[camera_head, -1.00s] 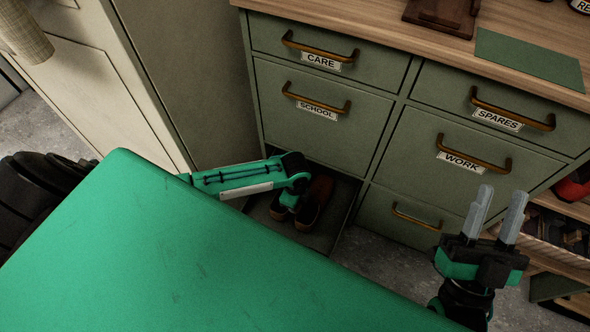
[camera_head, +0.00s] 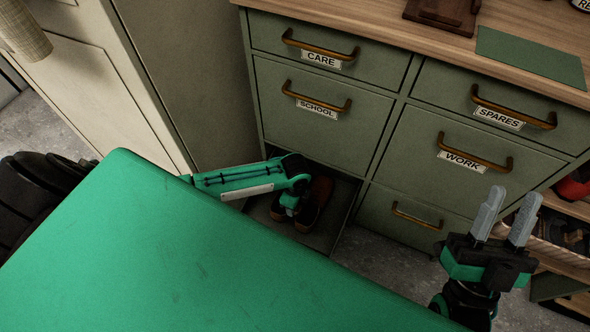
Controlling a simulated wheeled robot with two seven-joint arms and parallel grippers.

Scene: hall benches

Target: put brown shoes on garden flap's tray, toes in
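The brown shoes (camera_head: 308,216) sit side by side low down, on a dark tray (camera_head: 326,238) in the open space under the SCHOOL drawer. My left arm reaches in from the left over the tray, and its end (camera_head: 292,198) is right at the shoes. It covers part of them, so the fingers and any grip cannot be made out. Which way the toes point is hard to tell. My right gripper (camera_head: 507,218) is open and empty, its two grey fingers pointing up, in front of the lower right drawers and apart from the shoes.
Green drawers with brass handles, including CARE (camera_head: 320,58), SCHOOL (camera_head: 316,108), SPARES (camera_head: 499,117) and WORK (camera_head: 462,160), stand under a wooden top with a green mat (camera_head: 530,58). An open shelf with a basket (camera_head: 560,238) is at right. A cream panel stands left.

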